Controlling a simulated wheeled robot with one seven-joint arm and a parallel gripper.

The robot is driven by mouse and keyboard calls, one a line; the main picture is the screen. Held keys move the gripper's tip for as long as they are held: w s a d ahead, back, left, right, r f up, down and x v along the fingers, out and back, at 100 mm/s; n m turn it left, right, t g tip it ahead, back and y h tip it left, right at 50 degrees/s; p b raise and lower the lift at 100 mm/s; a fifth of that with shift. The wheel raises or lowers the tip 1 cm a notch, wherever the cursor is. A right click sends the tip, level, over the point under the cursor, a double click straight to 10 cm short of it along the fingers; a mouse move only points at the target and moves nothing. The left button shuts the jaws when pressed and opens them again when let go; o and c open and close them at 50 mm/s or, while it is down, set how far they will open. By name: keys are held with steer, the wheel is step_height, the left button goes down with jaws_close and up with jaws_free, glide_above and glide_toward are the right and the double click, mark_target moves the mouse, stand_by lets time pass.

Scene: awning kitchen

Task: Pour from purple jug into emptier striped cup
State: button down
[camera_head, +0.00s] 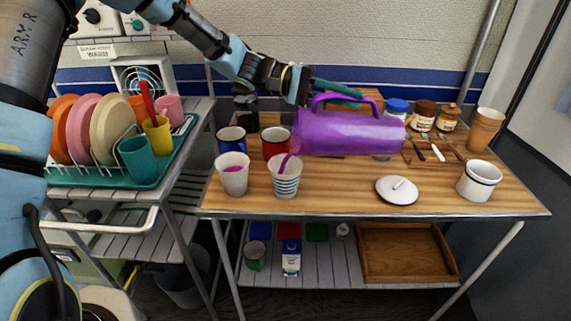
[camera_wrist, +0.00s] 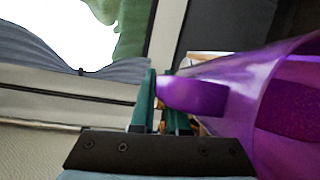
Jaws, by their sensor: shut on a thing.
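The purple jug (camera_head: 350,133) is tipped almost onto its side above the wooden table, with its spout end to the left. My gripper (camera_head: 338,90) is shut on the jug's handle; the wrist view shows its teal fingers (camera_wrist: 160,112) on either side of the handle (camera_wrist: 195,96) and part of the jug's body (camera_wrist: 245,100). A thin purple stream runs from the spout down to the striped cup (camera_head: 285,181), which stands upright below it. Its liquid level is hard to tell. A white cup (camera_head: 233,178) stands to its left with purple liquid visible inside; stripes on it are not clear.
A blue mug (camera_head: 231,139) and a red mug (camera_head: 275,142) stand just behind the cups. A white lid (camera_head: 397,190) and a white mug (camera_head: 479,182) are to the right. Jars (camera_head: 424,115) stand at the back. A dish rack with plates (camera_head: 110,130) is at the left.

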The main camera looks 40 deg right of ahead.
mark_target(374, 116)
steer(key=shift+s+d+f, duration=0.25)
steer(key=shift+d, duration=0.25)
steer(key=shift+w+a+r, duration=0.15)
steer(key=shift+a+r, duration=0.1)
stand_by(0.5)
steer(key=shift+d, duration=0.1)
steer(key=s+d+p, duration=0.1)
steer(key=s+d+f+t+y+p, duration=0.1)
steer(key=p, duration=0.1)
steer(key=shift+d+f, duration=0.1)
steer(key=shift+d, duration=0.25)
steer(key=shift+s+d+f+n+t+y, duration=0.2)
steer(key=shift+d+f+t, duration=0.1)
steer(key=shift+f, duration=0.2)
steer(key=shift+s+d+f+n+t+y, duration=0.1)
steer(key=shift+d+f+n+t+y, duration=0.15)
steer(key=shift+f, duration=0.25)
steer(key=shift+s+d+f+t+y+p, duration=0.1)
steer(key=shift+d+f+t+y+p, duration=0.15)
steer(key=shift+f+t+y+p, duration=0.25)
steer(key=shift+f, duration=0.1)
stand_by(0.5)
